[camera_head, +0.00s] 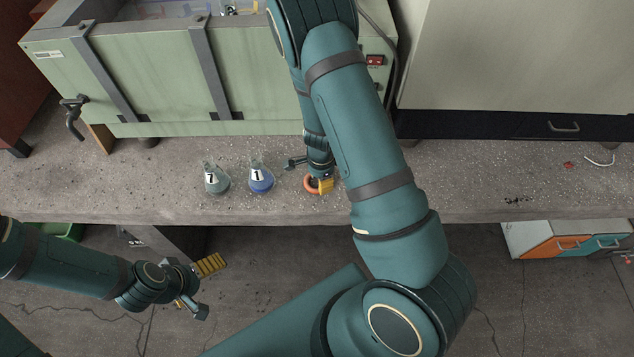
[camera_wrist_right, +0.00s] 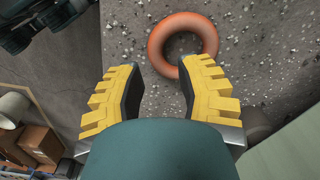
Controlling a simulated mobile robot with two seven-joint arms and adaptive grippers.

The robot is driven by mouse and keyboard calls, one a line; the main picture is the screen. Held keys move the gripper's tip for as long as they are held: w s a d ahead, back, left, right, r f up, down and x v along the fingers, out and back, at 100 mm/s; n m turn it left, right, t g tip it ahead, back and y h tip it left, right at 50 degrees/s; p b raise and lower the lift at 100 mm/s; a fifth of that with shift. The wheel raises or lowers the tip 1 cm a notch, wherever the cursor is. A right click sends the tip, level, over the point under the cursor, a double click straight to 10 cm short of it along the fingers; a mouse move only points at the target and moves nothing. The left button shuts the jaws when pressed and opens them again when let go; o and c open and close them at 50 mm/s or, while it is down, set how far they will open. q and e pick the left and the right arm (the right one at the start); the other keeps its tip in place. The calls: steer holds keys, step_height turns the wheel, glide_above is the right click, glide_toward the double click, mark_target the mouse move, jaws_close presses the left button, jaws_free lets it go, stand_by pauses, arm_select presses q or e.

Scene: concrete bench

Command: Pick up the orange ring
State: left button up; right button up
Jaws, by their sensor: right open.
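The orange ring (camera_head: 311,184) lies on the concrete bench in the head view, partly covered by my right gripper (camera_head: 322,184).
A flask with blue liquid (camera_head: 261,178) and a flask with greyish liquid (camera_head: 216,180) stand left of the ring on the bench (camera_head: 470,180). A pale green cabinet (camera_head: 165,75) stands behind them. The bench right of my right arm is mostly clear.

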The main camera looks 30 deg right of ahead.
step_height(320, 180, down, 4)
steer(key=shift+f+b, duration=0.15)
steer(key=shift+b, duration=0.45)
jaws_close()
